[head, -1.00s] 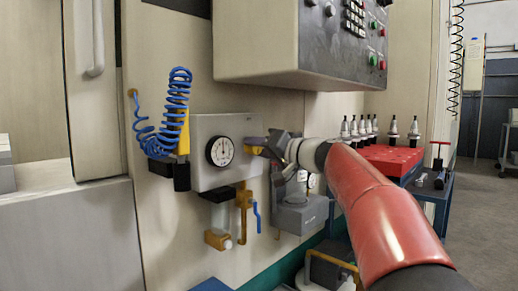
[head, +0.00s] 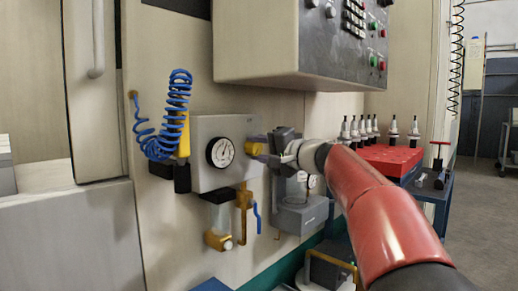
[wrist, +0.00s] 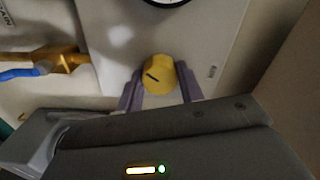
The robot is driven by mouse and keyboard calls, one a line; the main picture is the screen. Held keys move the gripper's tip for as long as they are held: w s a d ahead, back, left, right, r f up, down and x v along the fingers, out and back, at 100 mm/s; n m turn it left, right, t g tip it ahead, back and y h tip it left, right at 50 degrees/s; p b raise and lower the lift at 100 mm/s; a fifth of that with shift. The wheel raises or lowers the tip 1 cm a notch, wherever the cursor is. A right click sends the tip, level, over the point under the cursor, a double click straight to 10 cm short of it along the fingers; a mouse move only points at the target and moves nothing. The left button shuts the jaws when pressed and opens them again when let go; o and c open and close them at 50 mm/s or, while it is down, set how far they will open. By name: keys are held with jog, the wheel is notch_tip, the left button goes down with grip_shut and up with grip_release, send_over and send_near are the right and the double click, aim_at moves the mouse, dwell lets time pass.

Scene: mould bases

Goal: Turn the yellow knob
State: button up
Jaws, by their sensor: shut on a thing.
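The yellow knob (head: 255,147) sticks out from the right part of a light grey panel box (head: 205,130) in the head view. In the wrist view the yellow knob (wrist: 158,74) has a short dark mark on its face, pointing to the left and slightly up. My gripper (head: 266,146) is at the knob, its two purple-grey fingers on either side of it. The wrist view also shows my gripper (wrist: 160,90) shut on the knob, the fingers reaching its lower left and lower right. The knob's base is partly hidden.
A round dial gauge (head: 220,152) sits left of the knob. A blue coiled hose (head: 178,100) hangs farther left. A yellow fitting with a blue lever (head: 244,205) is below. A control box (head: 290,40) overhangs above. A red tool tray (head: 392,160) stands at right.

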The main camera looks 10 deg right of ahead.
dwell(0.4)
jog(key=o, duration=1)
jog(key=v, duration=0.7)
jog(key=shift+s+d+b, duration=0.25)
jog(key=shift+s+b, duration=0.05)
jog(key=shift+b, duration=0.05)
